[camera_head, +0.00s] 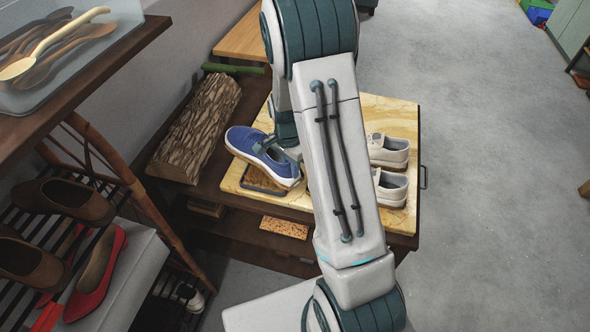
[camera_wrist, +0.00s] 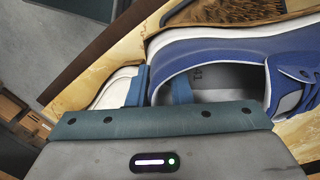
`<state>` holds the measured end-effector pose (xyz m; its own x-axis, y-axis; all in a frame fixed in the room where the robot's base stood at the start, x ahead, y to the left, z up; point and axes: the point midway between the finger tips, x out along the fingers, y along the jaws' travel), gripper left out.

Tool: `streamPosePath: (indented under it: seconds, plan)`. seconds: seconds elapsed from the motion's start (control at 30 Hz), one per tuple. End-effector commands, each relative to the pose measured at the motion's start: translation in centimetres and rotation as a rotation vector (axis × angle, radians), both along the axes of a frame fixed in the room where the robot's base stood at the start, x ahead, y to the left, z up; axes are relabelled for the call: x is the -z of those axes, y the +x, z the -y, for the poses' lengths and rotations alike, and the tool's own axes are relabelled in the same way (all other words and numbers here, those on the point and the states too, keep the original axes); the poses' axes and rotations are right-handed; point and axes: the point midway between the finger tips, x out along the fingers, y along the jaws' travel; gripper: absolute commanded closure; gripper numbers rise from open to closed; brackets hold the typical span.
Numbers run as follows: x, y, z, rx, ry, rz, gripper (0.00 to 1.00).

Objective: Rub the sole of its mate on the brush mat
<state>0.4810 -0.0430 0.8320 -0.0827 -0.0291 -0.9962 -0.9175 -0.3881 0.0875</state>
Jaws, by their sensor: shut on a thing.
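A blue shoe with a white sole (camera_head: 262,160) is held over the brush mat, tilted, and hides part of it. The brush mat (camera_head: 254,184) is dark-edged and brown, on the pale marbled board. In the wrist view the blue shoe (camera_wrist: 215,50) fills the upper right, with the brown bristles of the mat (camera_wrist: 240,11) beyond it. My gripper (camera_head: 273,146) is shut on the shoe's collar. In the wrist view my gripper (camera_wrist: 161,86) has one finger inside the shoe and one outside. I cannot tell whether the sole touches the bristles.
Two cream shoes, one behind (camera_head: 388,151) and one in front (camera_head: 390,187), stand on the board's right side, partly behind my arm. A bark-covered log (camera_head: 200,125) lies left of the board. A rack with brown and red shoes (camera_head: 97,270) stands at the left.

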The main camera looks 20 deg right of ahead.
Motion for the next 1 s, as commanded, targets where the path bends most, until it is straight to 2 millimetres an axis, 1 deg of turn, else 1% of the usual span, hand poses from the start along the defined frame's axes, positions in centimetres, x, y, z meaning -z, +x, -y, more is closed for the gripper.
streamPosePath:
  seconds: [0.17,0.37,0.47,0.57,0.8,1.0]
  plan:
    - [0.0,0.9,-0.4,-0.001,0.0,0.002,1.0]
    - [-0.1,2.6,-1.1,-0.001,-0.001,0.003,1.0]
    - [-0.1,2.7,-1.1,0.001,-0.001,0.001,1.0]
    - [-0.1,2.4,-1.0,0.002,0.0,0.002,1.0]
    - [-0.1,0.5,-0.1,0.001,-0.001,0.001,1.0]
    - [-0.1,-0.2,0.2,0.001,0.0,0.002,1.0]
